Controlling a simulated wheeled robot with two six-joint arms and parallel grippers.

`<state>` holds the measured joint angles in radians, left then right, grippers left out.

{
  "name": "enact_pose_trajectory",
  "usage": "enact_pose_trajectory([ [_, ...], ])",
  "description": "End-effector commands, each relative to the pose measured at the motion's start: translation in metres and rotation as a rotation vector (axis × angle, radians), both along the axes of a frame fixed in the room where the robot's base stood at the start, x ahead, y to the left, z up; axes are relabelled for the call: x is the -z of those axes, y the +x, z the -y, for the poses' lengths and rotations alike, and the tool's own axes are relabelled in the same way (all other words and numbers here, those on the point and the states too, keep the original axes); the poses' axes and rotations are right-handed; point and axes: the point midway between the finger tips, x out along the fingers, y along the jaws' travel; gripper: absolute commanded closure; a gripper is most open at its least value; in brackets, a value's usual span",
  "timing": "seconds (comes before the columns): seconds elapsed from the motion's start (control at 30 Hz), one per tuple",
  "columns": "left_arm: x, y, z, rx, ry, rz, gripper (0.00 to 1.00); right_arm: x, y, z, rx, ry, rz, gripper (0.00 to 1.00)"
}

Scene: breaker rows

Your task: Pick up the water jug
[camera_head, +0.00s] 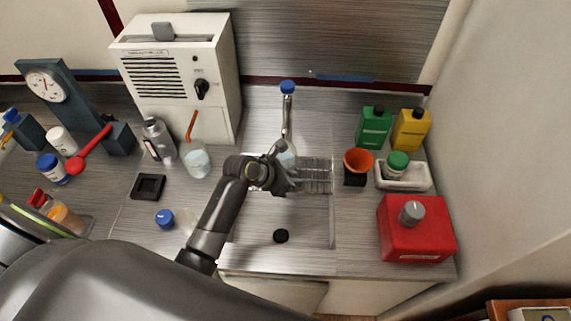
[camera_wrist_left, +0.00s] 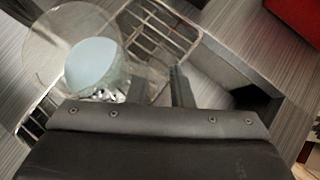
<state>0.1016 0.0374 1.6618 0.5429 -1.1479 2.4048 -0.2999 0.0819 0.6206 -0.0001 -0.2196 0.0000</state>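The water jug (camera_head: 287,156) is a clear vessel standing at the sink rack below the tap, partly hidden by my left gripper. In the left wrist view the clear jug (camera_wrist_left: 70,45) has pale blue water in it and its rim faces the camera. My left gripper (camera_head: 284,176) is right at the jug's near side. In the wrist view one dark finger (camera_wrist_left: 180,86) shows beside the jug; the other is seen unclearly through the clear wall or handle. Whether the fingers are closed on the jug cannot be told. My right gripper is not in view.
A wire rack (camera_head: 318,176) lies in the sink. An orange funnel (camera_head: 358,161) on a black stand, green (camera_head: 374,127) and yellow (camera_head: 411,130) bottles and a red container (camera_head: 416,232) stand right. A beaker (camera_head: 196,161) and grey bottle (camera_head: 158,140) stand left.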

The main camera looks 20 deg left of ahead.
Motion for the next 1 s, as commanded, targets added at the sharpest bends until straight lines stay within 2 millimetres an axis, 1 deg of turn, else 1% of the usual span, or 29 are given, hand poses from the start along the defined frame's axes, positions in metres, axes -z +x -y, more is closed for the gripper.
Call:
enact_pose_trajectory([
  [0.1, -0.0001, -0.0001, 0.0000, 0.000, 0.000, 0.000, 0.80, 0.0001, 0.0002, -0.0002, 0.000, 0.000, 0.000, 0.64],
  [0.13, 0.0000, -0.0002, 0.0000, 0.000, 0.000, 0.000, 0.83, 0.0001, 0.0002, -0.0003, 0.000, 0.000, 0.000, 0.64],
  [0.27, -0.0001, -0.0003, 0.0000, 0.001, -0.001, 0.000, 1.00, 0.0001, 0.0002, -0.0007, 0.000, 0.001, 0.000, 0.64],
  [0.8, -0.0013, -0.0001, 0.0000, 0.000, -0.001, 0.001, 1.00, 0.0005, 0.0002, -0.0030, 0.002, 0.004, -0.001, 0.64],
  [1.0, -0.0067, 0.0003, 0.0000, 0.001, 0.000, 0.002, 1.00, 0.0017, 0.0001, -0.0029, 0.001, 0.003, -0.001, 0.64],
])
